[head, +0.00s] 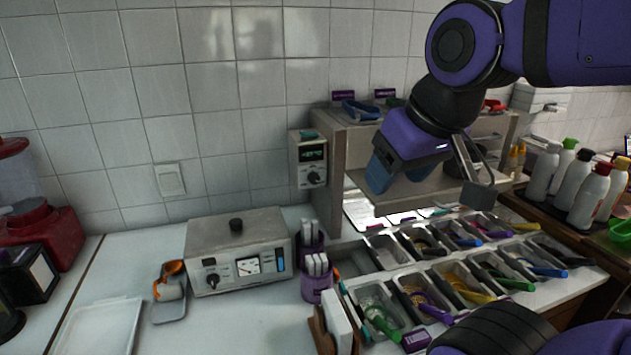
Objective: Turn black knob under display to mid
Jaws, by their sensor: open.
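A small beige control box (294,160) is mounted on the wall beside the left end of the shelf unit. It has a dark display with green digits (313,154), too small to read. The black knob (314,178) sits directly under the display; its exact pointer angle is too small to tell. My gripper (379,180), with blue fingers, hangs in front of the shelf, to the right of the box and clear of the knob. It is open and holds nothing that I can see; the gap between its fingers is hard to see from here.
A metal unit (205,238) with a gauge and its own black knob stands on the counter below. Purple holders (318,290) stand beside it. Topping bins with coloured scoops (440,285) fill the right counter. The space before the wall box looks clear.

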